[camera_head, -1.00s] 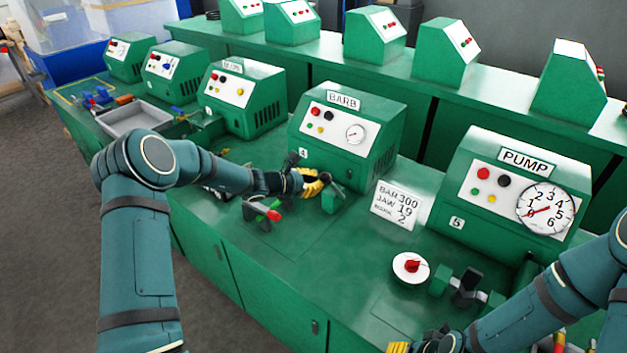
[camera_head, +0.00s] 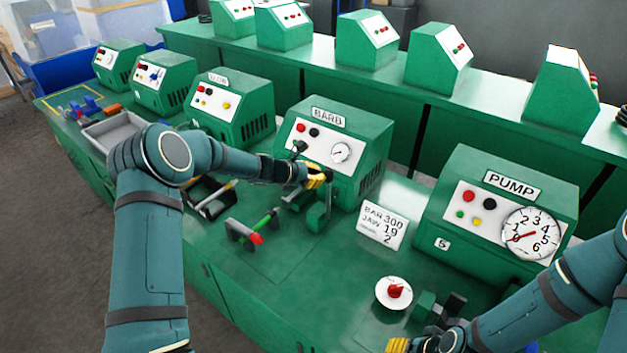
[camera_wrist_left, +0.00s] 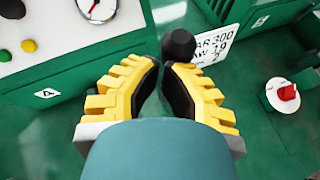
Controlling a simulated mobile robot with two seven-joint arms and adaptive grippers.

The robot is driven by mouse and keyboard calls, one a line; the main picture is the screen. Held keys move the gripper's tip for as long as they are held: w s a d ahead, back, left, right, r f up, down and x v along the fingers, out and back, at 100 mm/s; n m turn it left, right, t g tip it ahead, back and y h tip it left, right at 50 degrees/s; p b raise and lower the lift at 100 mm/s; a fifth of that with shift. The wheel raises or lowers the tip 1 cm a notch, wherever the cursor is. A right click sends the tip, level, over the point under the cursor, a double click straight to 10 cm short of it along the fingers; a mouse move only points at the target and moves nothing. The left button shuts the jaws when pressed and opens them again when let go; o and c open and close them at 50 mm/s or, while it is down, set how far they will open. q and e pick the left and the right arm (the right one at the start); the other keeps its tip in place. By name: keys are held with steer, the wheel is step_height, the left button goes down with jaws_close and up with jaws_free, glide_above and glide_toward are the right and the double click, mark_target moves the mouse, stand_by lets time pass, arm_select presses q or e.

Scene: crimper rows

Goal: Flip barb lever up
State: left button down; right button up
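The green BARB machine (camera_head: 360,128) has a small gauge and coloured buttons on its front. Its lever (camera_head: 327,190) rises steeply from a green bracket (camera_head: 318,217) in front of the machine. My left gripper (camera_head: 320,177) is at the lever's upper end. In the left wrist view, its yellow fingers (camera_wrist_left: 161,66) come nearly together at the tips. The lever's round black knob (camera_wrist_left: 178,45) is just beyond the right fingertip, not between the fingers; whether they touch cannot be told. My right gripper (camera_head: 418,344) is at the bottom edge, mostly cut off.
The PUMP machine (camera_head: 500,190) with its large gauge stands to the right. A settings card (camera_head: 382,226) stands between the machines. A red knob on a white disc (camera_head: 394,293) and a red-tipped tool (camera_head: 255,235) are on the front bench. The bench between them is clear.

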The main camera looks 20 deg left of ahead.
arm_select(q)
steer(key=shift+w+d+r, duration=0.1)
steer(key=shift+w+d, duration=0.15)
steer(key=shift+w, duration=0.3)
steer(key=shift+w+d+r, duration=0.1)
steer(key=shift+w+d, duration=0.1)
steer(key=shift+w, duration=0.3)
arm_select(e)
steer(key=shift+r, duration=0.3)
arm_select(q)
steer(key=w+r+v, duration=0.2)
steer(key=v, duration=1)
steer(key=shift+s+a+r, duration=0.2)
steer(key=shift+s+a, duration=0.1)
steer(key=shift+a, duration=0.15)
arm_select(e)
steer(key=shift+s+a+f, duration=0.1)
steer(key=shift+s+a, duration=0.35)
steer(key=shift+s, duration=0.2)
